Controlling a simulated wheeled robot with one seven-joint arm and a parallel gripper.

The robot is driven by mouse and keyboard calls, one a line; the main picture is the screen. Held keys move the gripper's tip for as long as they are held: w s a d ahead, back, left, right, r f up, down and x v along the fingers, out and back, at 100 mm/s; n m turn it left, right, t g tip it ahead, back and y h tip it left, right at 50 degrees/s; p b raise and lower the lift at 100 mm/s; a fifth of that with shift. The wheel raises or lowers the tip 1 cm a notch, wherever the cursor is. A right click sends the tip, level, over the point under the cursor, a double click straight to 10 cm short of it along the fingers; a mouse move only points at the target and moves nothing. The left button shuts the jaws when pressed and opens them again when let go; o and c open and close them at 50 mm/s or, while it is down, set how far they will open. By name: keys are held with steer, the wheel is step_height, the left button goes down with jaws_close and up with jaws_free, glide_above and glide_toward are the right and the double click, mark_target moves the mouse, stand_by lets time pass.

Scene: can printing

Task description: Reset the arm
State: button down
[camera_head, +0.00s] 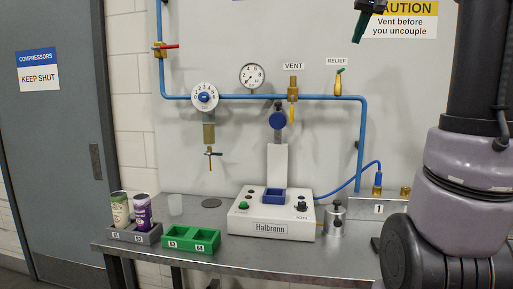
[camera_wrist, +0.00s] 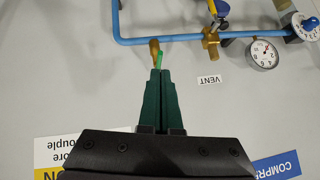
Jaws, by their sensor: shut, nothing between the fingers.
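My gripper (camera_head: 361,24) is at the top of the head view, right of centre, in front of the wall panel and beside the yellow caution sign. In the wrist view my gripper (camera_wrist: 160,78) has its two dark green fingers together, with nothing between them. Past the fingertips there, the relief valve (camera_wrist: 154,48) shows with its green handle, partly hidden by the fingers. In the head view the relief valve (camera_head: 338,83) sits on the blue pipe, below my fingertips in the picture and apart from them.
Below is a metal bench (camera_head: 300,264) with the Halbrenn machine (camera_head: 270,212), a green holder (camera_head: 190,240), a grey holder (camera_head: 147,238) with two cans, and a small metal cylinder (camera_head: 336,220). The pressure gauge (camera_head: 251,76) and vent valve (camera_head: 293,90) are on the panel.

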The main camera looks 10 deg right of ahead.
steer(key=s+a+f+g+y, duration=0.1)
steer(key=s+a+f, duration=0.6)
steer(key=s+f, duration=0.5)
steer(key=s+a+f+g+y, duration=0.1)
steer(key=s+a+f, duration=0.7)
steer(key=s+f, duration=0.3)
step_height(320, 180, down, 4)
steer(key=shift+s+a+r+y, duration=0.1)
steer(key=shift+s+a+y, duration=0.15)
steer(key=shift+s+y, duration=0.1)
